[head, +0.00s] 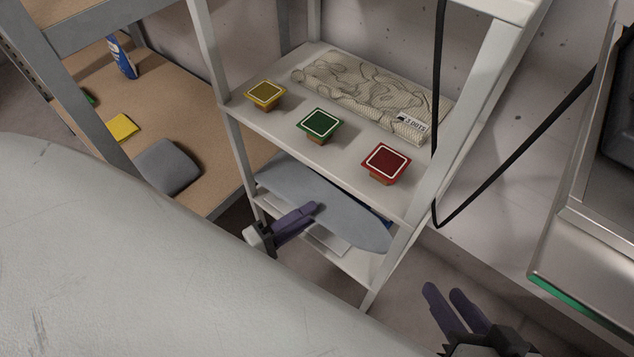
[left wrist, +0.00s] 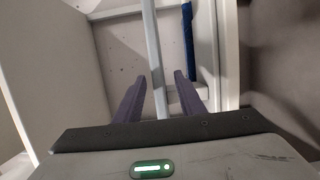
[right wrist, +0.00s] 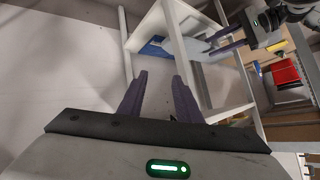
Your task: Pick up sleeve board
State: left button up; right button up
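The sleeve board (head: 345,215) is a long grey-blue board with a rounded end, lying on a lower shelf of the white rack. My left gripper (head: 318,208) is at its near edge. In the left wrist view the left gripper (left wrist: 158,95) is open, with a pale strip (left wrist: 155,60), seemingly the board's edge, between its apart fingers. The right wrist view also shows the board (right wrist: 176,40) with the left gripper (right wrist: 212,48) at it. My right gripper (head: 453,300) is open and empty, right of the rack, low down; it shows in its own view (right wrist: 158,90).
The white rack's upper shelf (head: 345,160) holds yellow (head: 265,94), green (head: 320,123) and red (head: 385,163) square-topped items and a patterned folded cloth (head: 365,90). Rack posts (head: 385,265) stand close to my left gripper. A black cord (head: 437,120) hangs at right, beside a metal appliance (head: 590,230).

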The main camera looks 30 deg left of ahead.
aim_at(340, 191)
pick_arm(q)
jog(key=x, duration=0.3)
jog(key=shift+w+d, duration=0.1)
jog(key=x, duration=0.1)
jog(key=b+x, duration=0.1)
jog(key=x, duration=0.1)
jog(key=b+x, duration=0.1)
jog(key=x, duration=0.1)
jog(key=shift+w+a+r, duration=0.1)
jog(key=shift+w+a, duration=0.1)
jog(key=shift+w, duration=0.05)
grip_shut()
jog(key=shift+r, duration=0.2)
pick_arm(e)
jog(key=shift+a+r+t+y, duration=0.2)
jog(key=shift+a+r+y, duration=0.05)
jog(key=shift+r, duration=0.2)
jog(key=shift+a+r+t+y, duration=0.2)
jog(key=shift+a+r+y, duration=0.05)
jog(key=shift+r, duration=0.2)
